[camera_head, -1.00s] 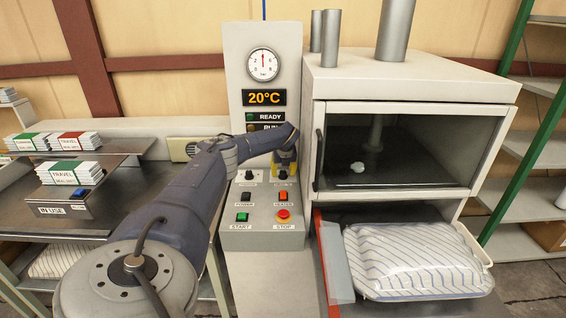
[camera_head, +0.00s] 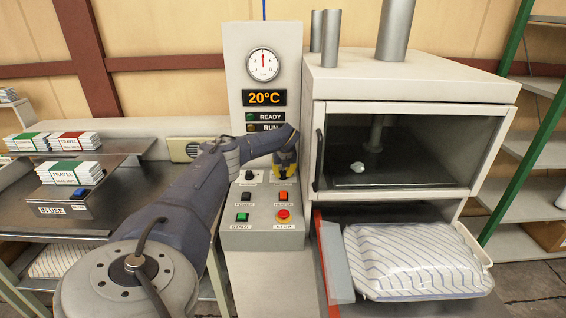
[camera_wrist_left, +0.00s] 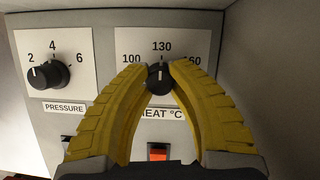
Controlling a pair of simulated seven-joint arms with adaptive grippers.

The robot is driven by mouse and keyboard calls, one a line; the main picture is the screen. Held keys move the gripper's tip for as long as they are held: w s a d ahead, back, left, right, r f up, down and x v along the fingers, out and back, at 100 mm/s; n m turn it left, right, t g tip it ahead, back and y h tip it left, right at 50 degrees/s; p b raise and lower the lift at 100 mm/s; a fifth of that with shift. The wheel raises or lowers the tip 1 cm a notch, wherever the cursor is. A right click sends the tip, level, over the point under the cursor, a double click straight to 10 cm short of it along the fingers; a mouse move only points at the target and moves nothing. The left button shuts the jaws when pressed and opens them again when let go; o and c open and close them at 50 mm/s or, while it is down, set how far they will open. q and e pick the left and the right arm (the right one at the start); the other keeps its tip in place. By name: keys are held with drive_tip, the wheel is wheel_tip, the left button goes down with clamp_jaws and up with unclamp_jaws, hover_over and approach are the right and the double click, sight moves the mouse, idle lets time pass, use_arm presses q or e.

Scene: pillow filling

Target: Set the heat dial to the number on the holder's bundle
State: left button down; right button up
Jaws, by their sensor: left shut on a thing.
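The heat dial (camera_wrist_left: 159,80) is a black knob with a white mark on the grey control panel. Its scale shows 100, 130 and a partly covered 160; the mark points up, close to 130. My left gripper (camera_wrist_left: 160,72) is shut on the dial, one yellow finger on each side. In the head view my left gripper (camera_head: 284,168) reaches the panel and partly covers the dial. The IN USE holder (camera_head: 60,210) at left carries a bundle (camera_head: 70,173) with a green band and the word TRAVEL; its smaller print is unreadable. My right gripper is out of view.
The pressure dial (camera_wrist_left: 44,76) sits left of the heat dial. Below are the orange heater switch (camera_head: 283,196), green START button (camera_head: 242,217) and red STOP button (camera_head: 283,214). The display (camera_head: 264,97) reads 20°C. A wrapped striped pillow (camera_head: 415,262) lies at right.

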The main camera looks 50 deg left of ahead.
use_arm(q)
drive_tip(key=shift+a+m, duration=0.15)
drive_tip(key=shift+m, duration=0.15)
drive_tip(key=m+t, duration=0.1)
drive_tip(key=m, duration=0.1)
drive_tip(key=shift+r+m+h, duration=0.1)
drive_tip(key=shift+m+h, duration=0.2)
drive_tip(key=shift+h, duration=0.1)
drive_tip(key=m, duration=0.2)
drive_tip(key=shift+m+t+h, duration=0.3)
drive_tip(key=shift+m+h, duration=0.1)
drive_tip(key=m+h, duration=0.1)
drive_tip(key=m, duration=0.2)
drive_tip(key=m+h, duration=0.1)
drive_tip(key=m, duration=0.1)
drive_tip(key=shift+w+m+t, duration=0.1)
drive_tip(key=shift+m+t, duration=0.2)
drive_tip(key=shift+m, duration=0.1)
drive_tip(key=shift+r, duration=0.1)
drive_tip(key=c, duration=1.1)
unclamp_jaws()
drive_tip(key=shift+f, duration=0.2)
drive_tip(key=shift+c, duration=0.2)
drive_tip(key=shift+r, duration=0.1)
drive_tip(key=v, duration=1.1)
drive_tip(key=shift+r, duration=0.4)
drive_tip(key=shift+s+a, duration=0.15)
drive_tip(key=shift+s, duration=0.05)
